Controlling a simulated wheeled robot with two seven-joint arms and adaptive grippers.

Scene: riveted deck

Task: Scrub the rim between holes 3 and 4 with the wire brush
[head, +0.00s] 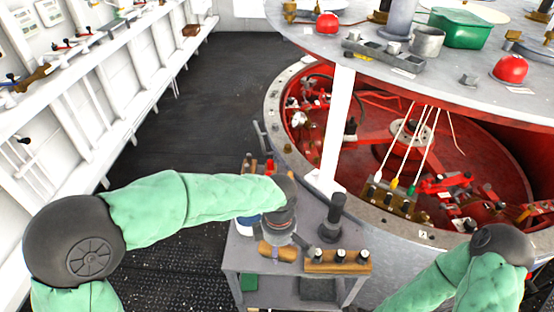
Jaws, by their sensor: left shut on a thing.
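My left gripper (280,232) reaches over the small grey stand and is shut on a brown, wooden-looking piece (277,251), which appears to be the wire brush. Its bristles cannot be made out. The grey rim (398,228) with dark holes curves around the red pit, just right of and beyond the stand. A small white label (423,234) sits on its near part. I cannot tell which holes are 3 and 4. My right arm shows at the lower right, with its gripper out of view.
The grey stand (240,262) carries a dark upright cylinder (333,218) and a wooden block with black knobs (337,262). A white post (335,130) rises from the rim to the upper round deck (440,75). Cables hang into the pit. Dark floor is clear at upper left.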

